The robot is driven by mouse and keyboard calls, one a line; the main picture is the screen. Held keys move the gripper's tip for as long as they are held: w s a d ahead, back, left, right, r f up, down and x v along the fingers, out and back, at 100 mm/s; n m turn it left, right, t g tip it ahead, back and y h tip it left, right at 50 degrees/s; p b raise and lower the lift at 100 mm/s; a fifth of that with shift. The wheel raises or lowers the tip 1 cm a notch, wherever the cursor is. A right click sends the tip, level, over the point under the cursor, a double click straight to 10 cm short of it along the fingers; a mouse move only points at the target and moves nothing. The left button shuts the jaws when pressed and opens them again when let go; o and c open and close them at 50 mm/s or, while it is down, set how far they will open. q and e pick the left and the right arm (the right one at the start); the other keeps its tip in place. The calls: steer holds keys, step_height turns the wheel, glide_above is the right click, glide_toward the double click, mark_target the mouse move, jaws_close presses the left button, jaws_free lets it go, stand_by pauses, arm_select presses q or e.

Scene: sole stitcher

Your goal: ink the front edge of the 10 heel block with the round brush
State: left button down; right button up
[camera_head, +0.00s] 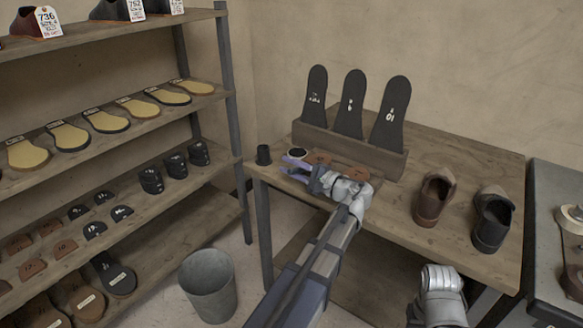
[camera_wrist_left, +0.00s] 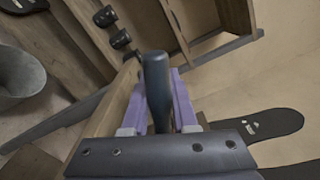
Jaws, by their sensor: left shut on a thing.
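My left gripper (camera_head: 292,168) is over the left part of the wooden bench. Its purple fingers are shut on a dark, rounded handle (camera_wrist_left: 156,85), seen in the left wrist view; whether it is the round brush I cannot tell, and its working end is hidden. A round dish (camera_head: 297,153) with a pale rim and dark inside is right by the fingers. Brown flat pieces (camera_head: 318,157) lie on the bench just behind the gripper; their numbers are unreadable, so I cannot tell which is the 10 heel block. My right arm shows at the lower right, its gripper out of sight.
A small dark cup (camera_head: 263,155) stands at the bench's left corner. A wooden rack (camera_head: 345,150) holds upright dark soles behind. A brown shoe (camera_head: 434,197) and a black shoe (camera_head: 491,219) stand at right. Shelves (camera_head: 150,128) fill the left; a grey bucket (camera_head: 208,286) is on the floor.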

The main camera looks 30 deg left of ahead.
mark_target(302, 171)
arm_select(q)
steer(key=shift+a, duration=0.6)
steer(key=shift+w+a, duration=0.15)
steer(key=shift+a, duration=0.15)
steer(key=shift+d, duration=0.1)
steer(key=shift+d, duration=0.85)
steer(key=shift+d, duration=0.1)
steer(key=shift+s+d, duration=0.3)
steer(key=shift+d, duration=0.5)
steer(key=shift+d, duration=0.15)
steer(key=shift+d, duration=0.75)
